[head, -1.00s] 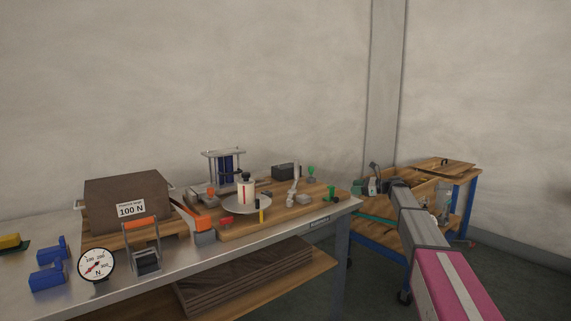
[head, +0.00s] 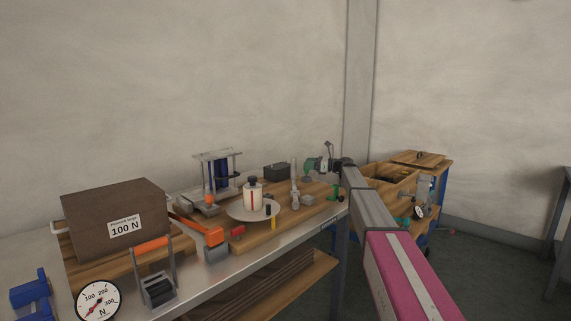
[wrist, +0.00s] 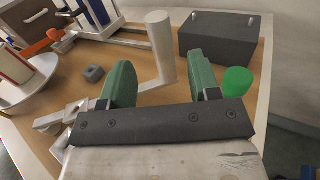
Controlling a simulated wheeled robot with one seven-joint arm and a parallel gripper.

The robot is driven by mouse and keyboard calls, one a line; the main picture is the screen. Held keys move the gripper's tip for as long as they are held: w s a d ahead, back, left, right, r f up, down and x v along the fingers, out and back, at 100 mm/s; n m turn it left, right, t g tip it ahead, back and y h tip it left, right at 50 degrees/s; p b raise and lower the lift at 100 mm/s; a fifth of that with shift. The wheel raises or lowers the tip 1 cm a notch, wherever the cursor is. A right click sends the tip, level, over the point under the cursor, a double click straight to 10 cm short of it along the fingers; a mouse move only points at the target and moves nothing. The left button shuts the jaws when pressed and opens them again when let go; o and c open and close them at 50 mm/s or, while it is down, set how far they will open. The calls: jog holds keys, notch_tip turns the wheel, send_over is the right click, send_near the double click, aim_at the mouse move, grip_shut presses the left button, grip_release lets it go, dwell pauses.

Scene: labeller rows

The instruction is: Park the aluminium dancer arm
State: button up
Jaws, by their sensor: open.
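The aluminium dancer arm (head: 295,187) stands at the right end of the wooden board, with an upright pale roller. In the wrist view the roller (wrist: 161,47) rises just beyond and between my two green fingertips, and a metal link runs to the left, partly hidden by the left finger. My gripper (head: 316,166) is open in the head view, above and to the right of the dancer arm. In the wrist view my gripper (wrist: 160,78) holds nothing. I cannot tell whether a finger touches the roller.
A dark block (wrist: 220,38) with two pins and a green cylinder (wrist: 237,81) stand near the right finger. A 100 N box (head: 115,215) and dial gauge (head: 98,299) are farther left. A wooden cart (head: 405,180) stands right.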

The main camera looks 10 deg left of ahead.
jog(key=w+a, duration=0.1)
jog(key=a, duration=0.8)
jog(key=shift+w+a, duration=0.3)
grip_shut()
jog(key=s+d+m+t+h, duration=0.2)
jog(key=d+t, duration=0.3)
jog(key=d, duration=0.4)
jog(key=s+d+m+t+h, duration=0.2)
jog(key=d+m+t, duration=0.3)
jog(key=d, duration=0.5)
jog(key=shift+h, duration=0.5)
jog(key=shift+d, duration=0.15)
grip_release()
